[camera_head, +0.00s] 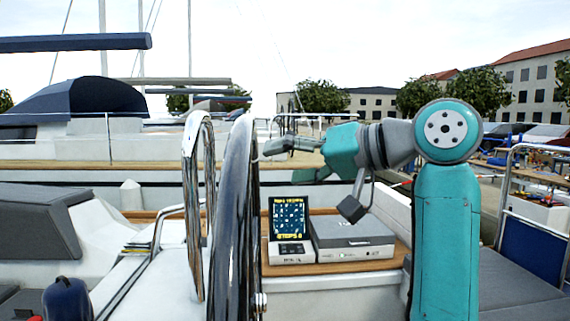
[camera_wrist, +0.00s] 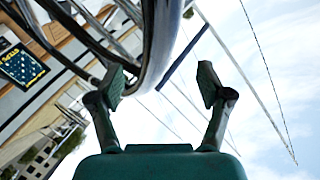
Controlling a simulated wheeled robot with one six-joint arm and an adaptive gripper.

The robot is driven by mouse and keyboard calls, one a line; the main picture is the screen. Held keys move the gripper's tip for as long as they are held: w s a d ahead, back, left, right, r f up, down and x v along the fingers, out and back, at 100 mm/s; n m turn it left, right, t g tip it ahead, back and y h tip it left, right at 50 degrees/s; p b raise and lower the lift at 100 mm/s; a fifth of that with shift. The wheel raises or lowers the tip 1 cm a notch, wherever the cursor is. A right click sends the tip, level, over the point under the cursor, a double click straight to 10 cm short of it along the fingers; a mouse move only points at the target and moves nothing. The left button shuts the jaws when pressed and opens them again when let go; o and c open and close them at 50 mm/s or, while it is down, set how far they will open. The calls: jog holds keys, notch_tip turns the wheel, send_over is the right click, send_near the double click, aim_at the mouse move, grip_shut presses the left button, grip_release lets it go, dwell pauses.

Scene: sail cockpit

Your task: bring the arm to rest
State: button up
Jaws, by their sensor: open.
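My gripper (camera_wrist: 160,85) is open in the wrist view, its two dark fingers spread wide, with nothing held between them. In the head view my arm rises at the right and bends left, so the gripper (camera_head: 290,145) points left at about the height of the wheel's upper part. The shiny steering wheel (camera_head: 237,215) stands just left of the fingertips. Its rim (camera_wrist: 165,40) also passes close by the left finger in the wrist view. I cannot tell whether they touch.
A small game screen (camera_head: 289,222) and a grey box (camera_head: 352,238) sit on a wooden ledge below my gripper. A dark blue rounded object (camera_head: 67,298) is at bottom left. Open air lies above my arm.

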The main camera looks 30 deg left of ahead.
jog(key=w+d+f+m+t, duration=0.2)
jog(key=w+f, duration=0.1)
jog(key=f, duration=0.6)
jog(key=w+d+f+m+t, duration=0.2)
jog(key=w+f, duration=0.1)
jog(key=f, duration=0.6)
jog(key=w+d+f+m+t, duration=0.2)
jog(key=w+f, duration=0.1)
jog(key=f, duration=0.5)
jog(key=s+d+f+m+t+h, duration=0.25)
jog(key=d+f, duration=0.45)
jog(key=f, duration=0.6)
jog(key=s+d+f+m+t+h, duration=0.2)
jog(key=s+d+f+t+h, duration=0.3)
jog(key=f, duration=0.7)
jog(key=s+d+f+m+h, duration=0.1)
jog(key=s+d+f+h, duration=0.1)
jog(key=s+d+f, duration=0.55)
jog(key=s+d+f+m+h, duration=0.1)
jog(key=s+d+f+h, duration=0.3)
jog(key=s+d, duration=0.65)
jog(key=s+d+r+n+h, duration=0.1)
jog(key=s+d+r, duration=0.1)
jog(key=s, duration=1)
jog(key=s+d+r+n, duration=0.2)
jog(key=s+r, duration=0.2)
jog(key=s, duration=0.9)
jog(key=shift+s+d+r+h, duration=0.15)
jog(key=shift+d+r+h, duration=0.05)
jog(key=shift+d+h, duration=0.15)
